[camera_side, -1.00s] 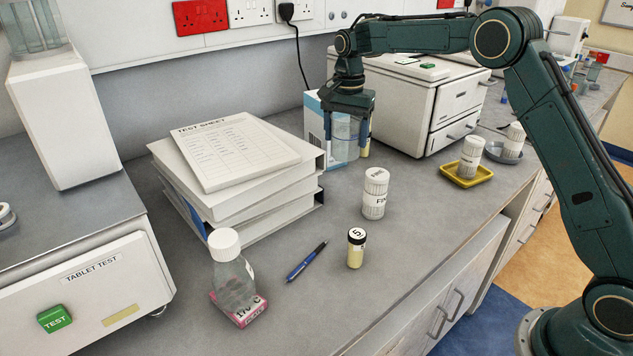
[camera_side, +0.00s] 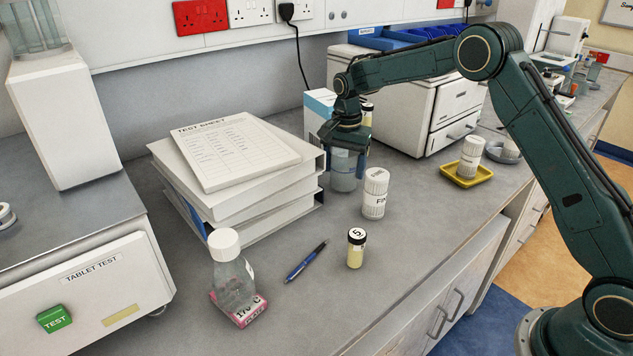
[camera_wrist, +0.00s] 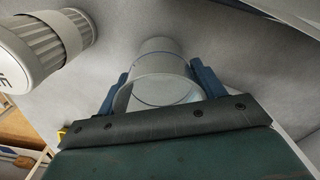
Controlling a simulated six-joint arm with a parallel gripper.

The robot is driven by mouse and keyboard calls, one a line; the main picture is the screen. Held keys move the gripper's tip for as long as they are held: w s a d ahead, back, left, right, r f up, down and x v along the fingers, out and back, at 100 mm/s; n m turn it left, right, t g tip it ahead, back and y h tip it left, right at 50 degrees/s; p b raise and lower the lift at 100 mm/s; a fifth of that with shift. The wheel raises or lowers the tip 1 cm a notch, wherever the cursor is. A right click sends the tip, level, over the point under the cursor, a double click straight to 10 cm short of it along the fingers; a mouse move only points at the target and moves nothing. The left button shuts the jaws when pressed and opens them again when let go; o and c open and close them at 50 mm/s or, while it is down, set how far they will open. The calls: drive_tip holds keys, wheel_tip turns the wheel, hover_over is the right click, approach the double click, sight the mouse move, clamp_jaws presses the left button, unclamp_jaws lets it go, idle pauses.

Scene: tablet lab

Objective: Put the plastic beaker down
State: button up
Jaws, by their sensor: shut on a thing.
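The plastic beaker (camera_side: 343,172) is clear and upright, and shows below my gripper (camera_side: 346,155) in the side view. My gripper is shut on it. In the wrist view the beaker (camera_wrist: 158,75) sits between the two blue fingers of my gripper (camera_wrist: 156,85), with its open rim toward the camera. Its base is at or very near the bench top (camera_side: 330,260); I cannot tell whether it touches. The upper part of the beaker is partly hidden by the fingers in the side view.
A white bottle (camera_side: 375,193) stands close to the beaker's right, with a small vial (camera_side: 356,248) in front. Binders (camera_side: 240,195) are stacked to the left. A white and blue box (camera_side: 318,108) stands behind. A pen (camera_side: 306,261) and capped flask (camera_side: 233,275) are nearer.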

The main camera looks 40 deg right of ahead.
drive_tip(key=shift+f, duration=0.2)
drive_tip(key=shift+f, duration=0.2)
drive_tip(key=o, duration=1)
drive_tip(key=shift+c, duration=0.2)
drive_tip(key=shift+r, duration=0.1)
wheel_tip(320, 180, up, 12)
drive_tip(key=shift+r, duration=0.15)
idle(0.4)
